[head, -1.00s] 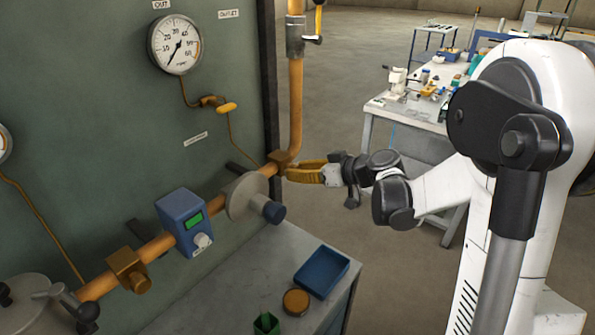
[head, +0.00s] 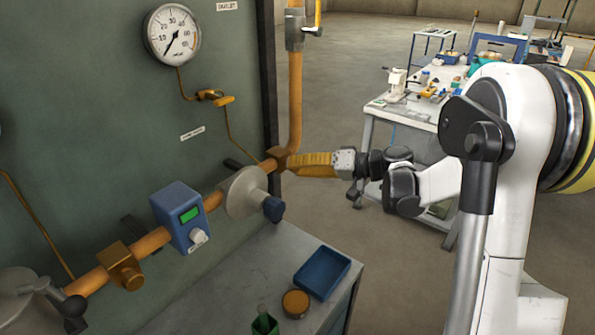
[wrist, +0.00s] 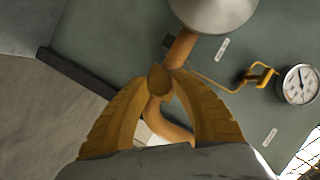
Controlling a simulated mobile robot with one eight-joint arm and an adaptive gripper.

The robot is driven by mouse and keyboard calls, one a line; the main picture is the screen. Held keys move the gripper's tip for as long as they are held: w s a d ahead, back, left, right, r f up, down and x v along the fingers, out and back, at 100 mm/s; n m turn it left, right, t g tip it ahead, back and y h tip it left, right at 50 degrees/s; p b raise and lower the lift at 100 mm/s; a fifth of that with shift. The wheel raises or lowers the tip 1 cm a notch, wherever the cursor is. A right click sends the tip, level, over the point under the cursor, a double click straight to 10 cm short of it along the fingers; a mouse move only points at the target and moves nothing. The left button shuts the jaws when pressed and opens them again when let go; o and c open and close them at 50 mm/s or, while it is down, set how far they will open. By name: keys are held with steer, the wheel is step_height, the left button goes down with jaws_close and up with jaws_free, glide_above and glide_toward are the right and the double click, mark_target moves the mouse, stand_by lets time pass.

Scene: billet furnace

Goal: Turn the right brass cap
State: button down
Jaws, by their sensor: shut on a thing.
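The right brass cap (wrist: 158,79) is at the corner of the orange pipe, and in the wrist view it sits between my yellow fingertips. In the head view the brass fitting (head: 277,154) at that corner shows, but my fingers hide most of the cap. My gripper (head: 292,163) reaches it from the right, shut on the cap; it also shows in the wrist view (wrist: 160,82), with fingers touching both sides. A second brass fitting with a cap (head: 128,276) is on the pipe at lower left.
A gauge (head: 172,33) is on the green panel. Below, a grey bench holds a blue tray (head: 322,272), a round brown-topped item (head: 295,303) and a green holder (head: 265,324).

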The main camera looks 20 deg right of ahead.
steer(key=shift+f+m+t+y+b, duration=0.15)
steer(key=shift+m+y+b, duration=0.6)
steer(key=shift+m, duration=0.7)
steer(key=shift+r+m+t+y+b, duration=0.15)
steer(key=shift+m+y+b, duration=0.35)
steer(key=shift+m+b, duration=0.65)
steer(key=shift+f+m+t+y+b, duration=0.2)
steer(key=shift+m+y+b, duration=0.4)
steer(key=shift+m, duration=1.1)
steer(key=shift+r, duration=0.1)
steer(key=c, duration=1.1)
jaws_free()
steer(key=shift+a, duration=0.1)
steer(key=shift+o, duration=0.2)
steer(key=v, duration=1.2)
